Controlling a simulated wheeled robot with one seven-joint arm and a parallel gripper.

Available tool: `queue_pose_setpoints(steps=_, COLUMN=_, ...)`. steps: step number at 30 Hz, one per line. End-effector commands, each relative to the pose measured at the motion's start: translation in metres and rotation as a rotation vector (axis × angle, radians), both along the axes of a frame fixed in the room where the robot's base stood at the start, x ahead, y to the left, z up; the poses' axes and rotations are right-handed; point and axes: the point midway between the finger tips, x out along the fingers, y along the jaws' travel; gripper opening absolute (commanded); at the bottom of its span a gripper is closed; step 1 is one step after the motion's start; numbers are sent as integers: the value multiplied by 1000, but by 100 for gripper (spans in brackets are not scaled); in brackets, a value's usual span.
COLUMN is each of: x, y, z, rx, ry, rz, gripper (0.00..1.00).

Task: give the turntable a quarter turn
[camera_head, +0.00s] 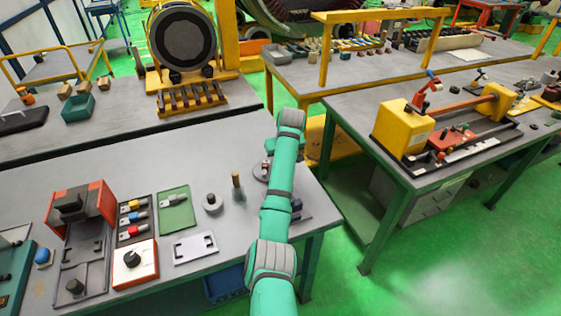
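My teal and grey arm reaches up from the bottom over the right end of the near grey workbench (150,160). A small teal part (269,147) shows at the left edge of the arm and looks like part of my gripper. The fingertips are hidden behind the arm, so I cannot tell whether they are open or shut. Below that part, a round grey disc (259,171), which seems to be the turntable, shows partly on the bench. The arm covers its right side. I cannot tell whether my gripper touches it.
Left of the disc stand an upright brown-tipped peg (237,187), a pale ring (212,203), a green tray (176,209) and a white plate (195,246). A red-topped press (80,215) stands further left. A second bench (370,110) holds a yellow fixture (403,126).

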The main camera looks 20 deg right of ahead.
Motion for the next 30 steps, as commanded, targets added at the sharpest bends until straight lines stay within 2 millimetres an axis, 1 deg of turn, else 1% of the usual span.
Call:
queue_pose_setpoints(steps=17, x=2, y=2, z=0, rx=-1, ry=-2, rz=18, gripper=0)
queue_pose_setpoints(steps=18, x=2, y=2, z=0, rx=-1, ry=-2, rz=18, gripper=25)
queue_pose_setpoints(steps=19, x=2, y=3, z=0, rx=-1, ry=-2, rz=18, gripper=33)
queue_pose_setpoints(steps=20, x=2, y=3, z=1, rx=-1, ry=-2, rz=19, gripper=37)
queue_pose_setpoints(steps=25, x=3, y=5, z=0, rx=0, ry=-2, rz=22, gripper=37)
queue_pose_setpoints(steps=30, x=1, y=3, z=3, rx=0, ry=-2, rz=19, gripper=37)
